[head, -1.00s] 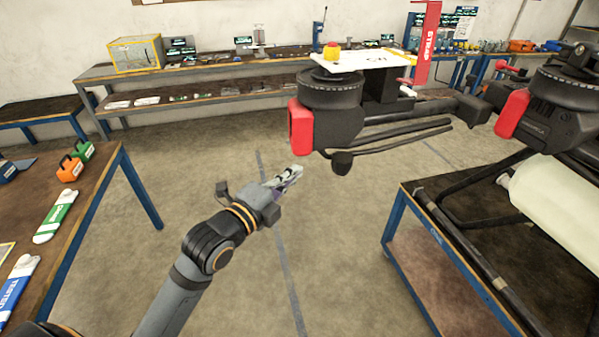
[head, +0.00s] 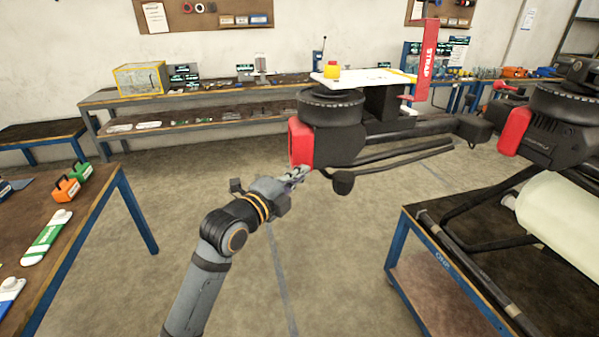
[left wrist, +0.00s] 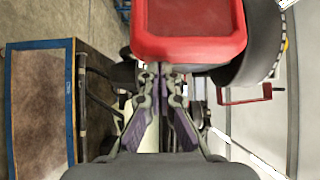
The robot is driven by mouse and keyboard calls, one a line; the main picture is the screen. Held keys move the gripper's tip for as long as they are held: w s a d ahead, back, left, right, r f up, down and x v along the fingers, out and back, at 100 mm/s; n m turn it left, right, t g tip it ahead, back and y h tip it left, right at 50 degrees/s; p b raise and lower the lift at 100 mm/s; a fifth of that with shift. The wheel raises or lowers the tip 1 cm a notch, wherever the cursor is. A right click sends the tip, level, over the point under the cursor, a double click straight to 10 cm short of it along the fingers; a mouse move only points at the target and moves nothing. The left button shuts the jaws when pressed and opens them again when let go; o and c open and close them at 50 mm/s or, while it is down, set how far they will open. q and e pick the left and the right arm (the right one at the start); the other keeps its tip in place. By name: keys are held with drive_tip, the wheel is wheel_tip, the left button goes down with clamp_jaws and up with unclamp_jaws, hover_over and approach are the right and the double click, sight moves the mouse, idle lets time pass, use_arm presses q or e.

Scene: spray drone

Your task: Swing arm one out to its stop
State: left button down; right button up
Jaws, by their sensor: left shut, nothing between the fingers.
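One drone arm (head: 398,130) ends in a dark round motor pod (head: 332,108) with a red block (head: 300,143) on its near side. I cannot read a number on it. A white plate with a yellow cap (head: 331,70) lies on top of the pod. My left gripper (head: 302,174) is shut and empty, just below the red block. In the left wrist view the closed fingers (left wrist: 162,72) lie at the lower edge of the red block (left wrist: 188,30). I cannot tell whether they touch. My right gripper is not in view.
A second motor pod with a red block (head: 515,131) and a pale tank (head: 560,215) are at the right, over a blue-legged stand (head: 428,247). A table (head: 88,222) with tools is at the left. Open floor lies between.

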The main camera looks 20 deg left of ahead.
sight(295, 163)
use_arm(q)
drive_tip(key=shift+d, duration=0.1)
drive_tip(key=w+a+b, duration=0.1)
drive_tip(key=w+a, duration=0.1)
drive_tip(key=w, duration=0.1)
drive_tip(key=shift+a, duration=0.2)
drive_tip(key=shift+s+d+r, duration=0.1)
drive_tip(key=shift+r, duration=0.2)
drive_tip(key=shift+s+d+r, duration=0.1)
drive_tip(key=shift+r, duration=0.05)
drive_tip(key=shift+r, duration=0.1)
